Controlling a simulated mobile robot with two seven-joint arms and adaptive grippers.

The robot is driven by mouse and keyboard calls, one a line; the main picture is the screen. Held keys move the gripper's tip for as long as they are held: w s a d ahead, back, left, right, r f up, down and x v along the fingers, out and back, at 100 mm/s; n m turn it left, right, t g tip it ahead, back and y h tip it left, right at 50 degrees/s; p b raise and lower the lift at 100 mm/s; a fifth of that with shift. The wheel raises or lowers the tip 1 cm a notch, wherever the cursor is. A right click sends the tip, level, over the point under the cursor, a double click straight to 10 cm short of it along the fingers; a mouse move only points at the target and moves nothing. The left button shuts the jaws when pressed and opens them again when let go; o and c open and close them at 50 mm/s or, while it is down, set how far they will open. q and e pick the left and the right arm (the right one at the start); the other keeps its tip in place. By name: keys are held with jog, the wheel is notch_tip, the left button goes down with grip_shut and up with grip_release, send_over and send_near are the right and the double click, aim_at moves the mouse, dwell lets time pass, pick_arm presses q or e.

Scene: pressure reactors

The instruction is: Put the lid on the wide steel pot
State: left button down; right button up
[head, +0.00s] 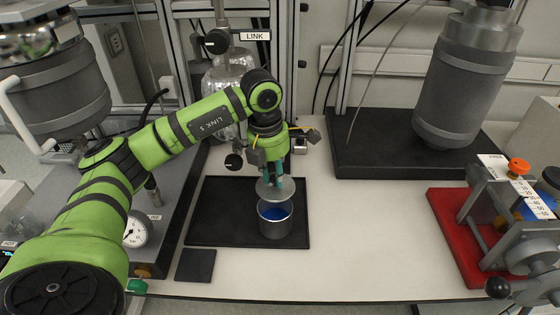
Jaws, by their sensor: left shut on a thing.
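The wide steel pot (276,227) stands upright on a black mat (215,222) in the middle of the bench, open at the top with blue inside. My left gripper (273,180) points down just above the pot and is shut on the round grey lid (272,190). The lid is above the far part of the pot's rim, and a strip of the blue inside shows below it. I cannot tell whether the lid touches the rim. The gripper's fingertips partly hide the lid. My right gripper is not in view.
A red-based press (459,240) stands at the right. A grey cylindrical reactor (461,85) stands over a black base (375,158) at the back right. Glassware (228,75) and a frame stand behind my left arm. A small dark pad (195,265) lies front left. The bench right of the pot is clear.

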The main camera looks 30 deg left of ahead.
aim_at(273, 187)
pick_arm(q)
jog(key=shift+s+a+f, duration=0.1)
jog(key=shift+s+f, duration=0.05)
jog(key=shift+f, duration=0.05)
jog(key=shift+s+f+b, duration=0.1)
jog(key=shift+f+b, duration=0.45)
jog(key=shift+b, duration=0.1)
jog(key=shift+f+b, duration=1.7)
jog(key=shift+f, duration=0.7)
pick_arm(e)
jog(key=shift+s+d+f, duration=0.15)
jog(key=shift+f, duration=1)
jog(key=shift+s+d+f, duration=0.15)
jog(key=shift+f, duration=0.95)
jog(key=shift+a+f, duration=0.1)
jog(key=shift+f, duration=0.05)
pick_arm(q)
jog(key=shift+f+b, duration=0.15)
jog(key=shift+b, duration=0.3)
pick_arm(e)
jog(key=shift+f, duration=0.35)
pick_arm(q)
jog(key=shift+c, duration=2.4)
grip_release()
